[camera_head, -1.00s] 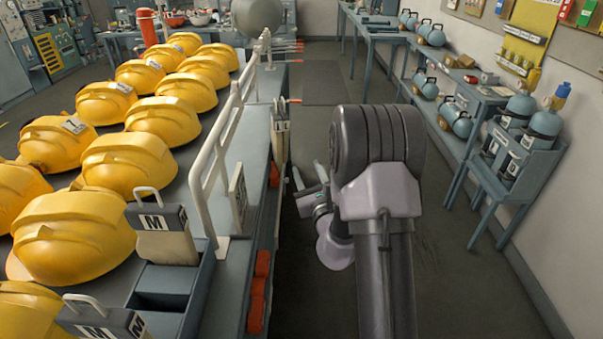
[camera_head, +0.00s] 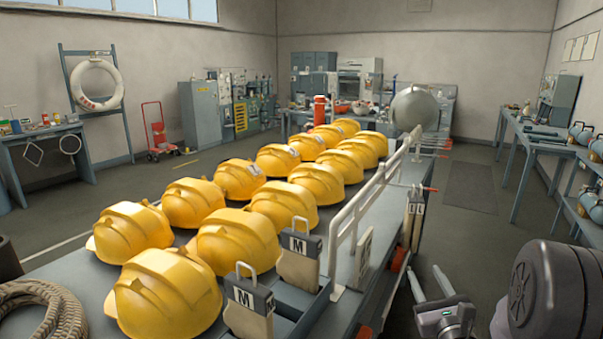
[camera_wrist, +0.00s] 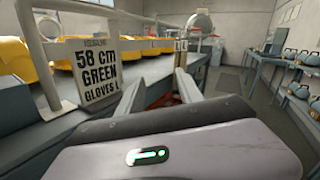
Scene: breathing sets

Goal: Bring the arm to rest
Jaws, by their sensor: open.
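My gripper (camera_head: 432,283) is at the lower right of the head view, in the aisle beside the right edge of the long helmet table (camera_head: 70,268). Its two fingers stand apart with nothing between them. In the wrist view the gripper (camera_wrist: 153,84) points forward along the table's side, its fingers spread and empty. My arm's dark rounded joint fills the lower right corner of the head view and hides the floor behind it.
Yellow helmets (camera_head: 164,290) stand in rows on the table. A white rail (camera_head: 352,207) runs along its right edge near my gripper, with a sign (camera_wrist: 98,70) reading "58 cm green gloves L". Tagged bags (camera_head: 298,262) sit in front holders. Floor (camera_head: 470,238) is clear ahead; benches line the right wall.

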